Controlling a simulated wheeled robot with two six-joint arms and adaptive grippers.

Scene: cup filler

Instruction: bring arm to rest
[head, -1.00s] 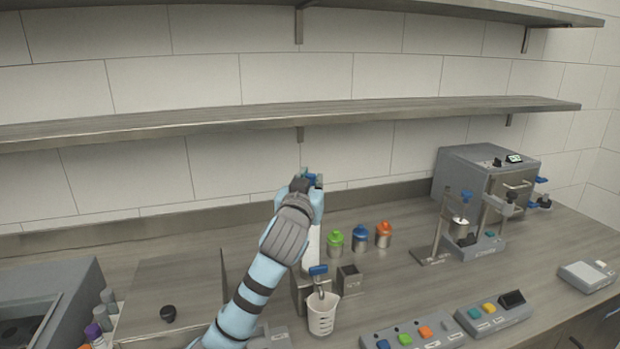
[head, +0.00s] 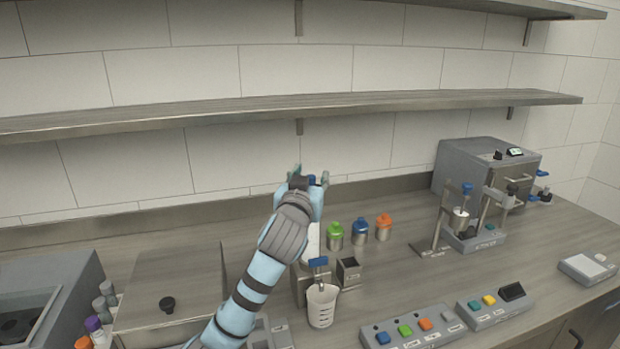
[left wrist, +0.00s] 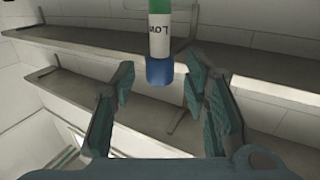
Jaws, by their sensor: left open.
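My left arm reaches up from the bottom of the head view, and its gripper (head: 310,177) is raised above the counter near the back wall. In the left wrist view the two fingers (left wrist: 160,105) stand wide apart. A cylinder with a green, white and blue body and partly readable lettering (left wrist: 160,40) shows beyond the fingertips, with no finger touching it. In the head view a small blue part (head: 311,180) shows between the fingers, and a white column (head: 311,245) stands below, partly hidden by the arm. My right gripper is not in view.
A white measuring cup (head: 321,305) stands under a blue-handled tap (head: 318,262). Green (head: 335,232), blue (head: 361,232) and orange (head: 384,227) lidded jars stand to the right. Button panels (head: 411,328) lie at the front. A shelf (head: 300,116) runs along the wall above the gripper.

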